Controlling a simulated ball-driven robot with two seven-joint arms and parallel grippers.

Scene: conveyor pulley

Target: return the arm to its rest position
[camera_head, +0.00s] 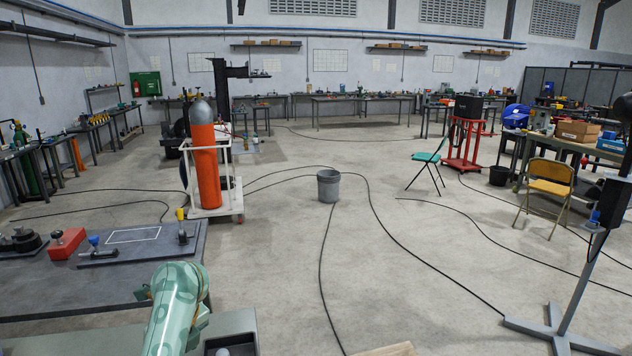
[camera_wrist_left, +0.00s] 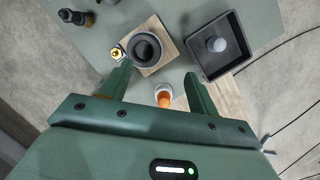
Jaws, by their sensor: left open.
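My left arm shows as a light green link at the bottom left of the head view; its gripper is not visible there. In the left wrist view my left gripper (camera_wrist_left: 158,79) has its two dark green fingers spread apart. A white-rimmed piece with an orange top (camera_wrist_left: 163,97) shows between the fingers, seemingly below them; no finger touches it visibly. Beyond the fingertips a dark ring-shaped wheel (camera_wrist_left: 147,47) sits on a wooden block (camera_wrist_left: 170,53). My right gripper is in neither view.
A dark square tray (camera_wrist_left: 240,62) holding a grey cylinder (camera_wrist_left: 217,44) lies at the upper right of the wrist view. A brass fitting (camera_wrist_left: 117,52) and a dark bottle-like item (camera_wrist_left: 75,17) stand left. In the head view, a dark workbench (camera_head: 100,285) borders my arm; open floor lies right.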

